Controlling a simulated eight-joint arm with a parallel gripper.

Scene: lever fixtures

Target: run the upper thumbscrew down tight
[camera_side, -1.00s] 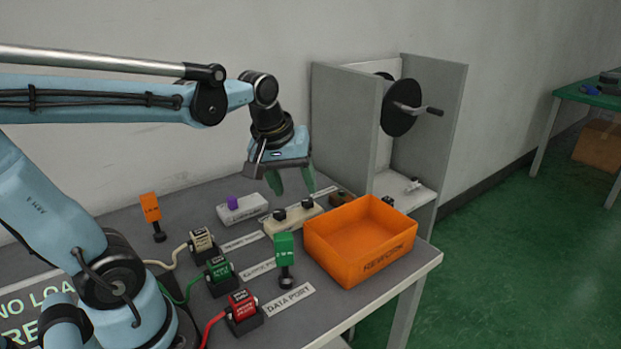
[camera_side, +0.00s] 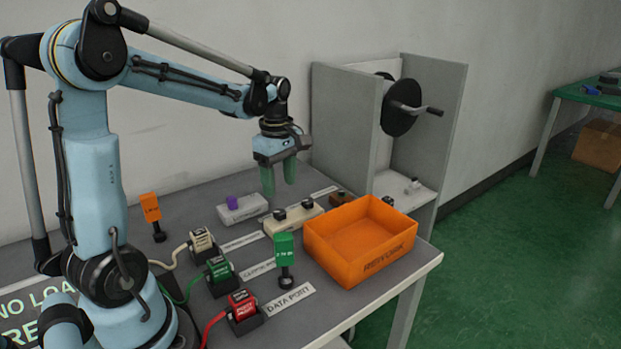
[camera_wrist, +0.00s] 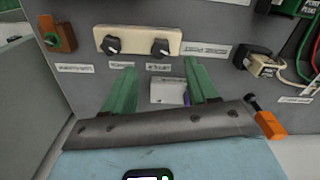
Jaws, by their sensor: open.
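A cream block (camera_side: 294,222) on the bench carries two black knobs, a left one (camera_side: 279,214) and a right one (camera_side: 307,204). Both also show in the wrist view, one at left (camera_wrist: 112,44) and one at right (camera_wrist: 160,47), each with a pale mark on top. No label that I can read says which is the upper thumbscrew. My gripper (camera_side: 279,186) has green fingers pointing down, open and empty, above the bench near the cream block. In the wrist view the fingers (camera_wrist: 160,80) stand apart, with a white box (camera_wrist: 168,91) showing between them.
The white box (camera_side: 243,211) has a purple part on top. Orange and green flags and several cabled plugs stand nearer. A grey cabinet with a black crank wheel (camera_side: 399,108) rises at right.

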